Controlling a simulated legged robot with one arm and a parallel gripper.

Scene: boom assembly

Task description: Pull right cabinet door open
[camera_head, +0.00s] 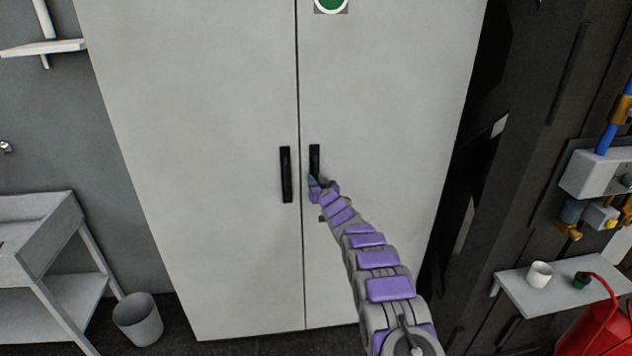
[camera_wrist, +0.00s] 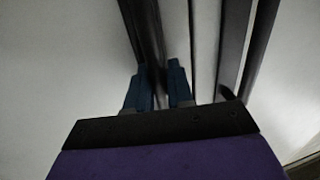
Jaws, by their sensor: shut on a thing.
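The right cabinet door (camera_head: 390,110) is a tall light-grey panel, closed and level with the left door (camera_head: 200,110). Its black vertical handle (camera_head: 314,158) is near the seam between the doors. My gripper (camera_head: 314,182) is at the lower part of this handle, and my arm hides the handle's lower end. In the wrist view, the two blue fingers of my gripper (camera_wrist: 159,85) stand on either side of a dark vertical bar, the right handle (camera_wrist: 148,30), and are shut on it. The left door's black handle (camera_head: 286,174) is just to the left, apart from my gripper.
A grey bin (camera_head: 138,319) and a white side table (camera_head: 40,240) stand at the left. At the right are a small shelf (camera_head: 555,283) with a white cup (camera_head: 540,274), and a red canister (camera_head: 602,328). Dark floor shows in front of the cabinet.

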